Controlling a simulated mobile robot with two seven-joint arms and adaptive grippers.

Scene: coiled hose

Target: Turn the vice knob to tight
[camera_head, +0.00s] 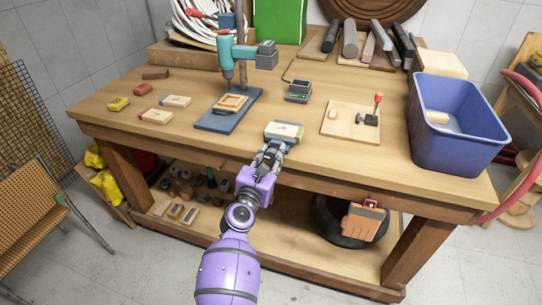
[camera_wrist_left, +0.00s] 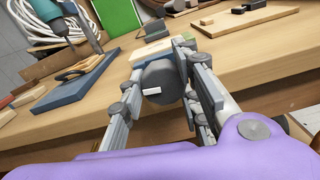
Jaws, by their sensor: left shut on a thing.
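The vice (camera_head: 291,140) sits at the front edge of the workbench, with a pale block (camera_head: 284,130) at its top. In the left wrist view the vice knob (camera_wrist_left: 162,80) is a dark grey round disc with a white mark that lies about level. My left gripper (camera_head: 268,156) reaches up to the front of the vice from below. In the wrist view its fingers (camera_wrist_left: 158,88) are closed around the knob, one on each side. The gripper hides the knob in the head view. My right gripper is in neither view.
A drill over a blue board (camera_head: 216,123) stands behind and left of the vice. A wooden board with a red-knobbed lever clamp (camera_head: 350,122) and a blue bin (camera_head: 455,140) are to the right. Several small blocks lie on the left. Bench (camera_head: 230,150) is clear beside the vice.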

